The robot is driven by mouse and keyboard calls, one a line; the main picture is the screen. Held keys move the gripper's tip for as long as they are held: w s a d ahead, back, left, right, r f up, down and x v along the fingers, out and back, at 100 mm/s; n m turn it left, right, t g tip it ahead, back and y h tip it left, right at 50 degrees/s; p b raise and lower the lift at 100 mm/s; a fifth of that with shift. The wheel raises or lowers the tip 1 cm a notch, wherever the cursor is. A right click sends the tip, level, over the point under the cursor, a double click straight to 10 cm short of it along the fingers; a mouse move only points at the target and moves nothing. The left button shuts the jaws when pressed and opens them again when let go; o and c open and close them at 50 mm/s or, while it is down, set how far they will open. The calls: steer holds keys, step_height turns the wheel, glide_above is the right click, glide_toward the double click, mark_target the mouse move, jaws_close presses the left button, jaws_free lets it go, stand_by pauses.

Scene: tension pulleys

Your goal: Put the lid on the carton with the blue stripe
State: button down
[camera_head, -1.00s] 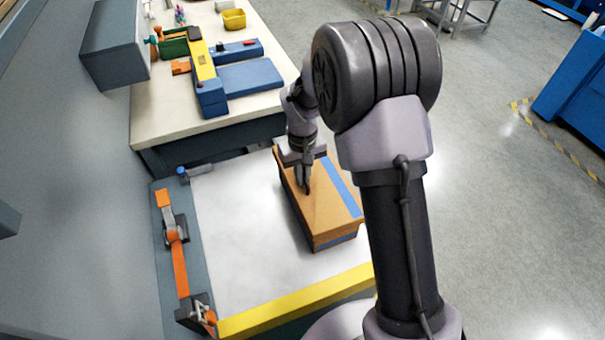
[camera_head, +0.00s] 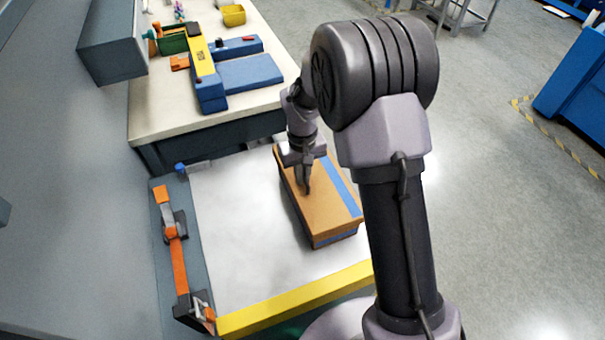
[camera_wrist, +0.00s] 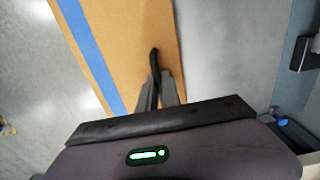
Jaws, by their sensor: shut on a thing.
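The brown cardboard lid (camera_head: 325,205), with a blue stripe along its right side, lies over the carton (camera_head: 336,238) in the head view. The carton's side shows a blue band just below the lid's edge. The lid looks level and lined up with the carton; any small gap between them cannot be made out. My gripper (camera_head: 305,188) points down at the lid's middle. In the wrist view, the fingers (camera_wrist: 157,80) are shut on a dark handle (camera_wrist: 153,58) on the lid (camera_wrist: 140,30). The carton's inside is hidden.
The carton stands on a white surface (camera_head: 235,235) with a yellow front edge (camera_head: 295,300). An orange and grey clamp fixture (camera_head: 178,255) runs along its left side. A workbench (camera_head: 160,110) with blue and yellow parts stands behind. White surface left of the carton is clear.

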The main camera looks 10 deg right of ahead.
steer(key=c, duration=1.5)
jaws_free()
step_height(320, 180, up, 17)
steer(key=p, duration=0.7)
steer(key=shift+r, duration=0.2)
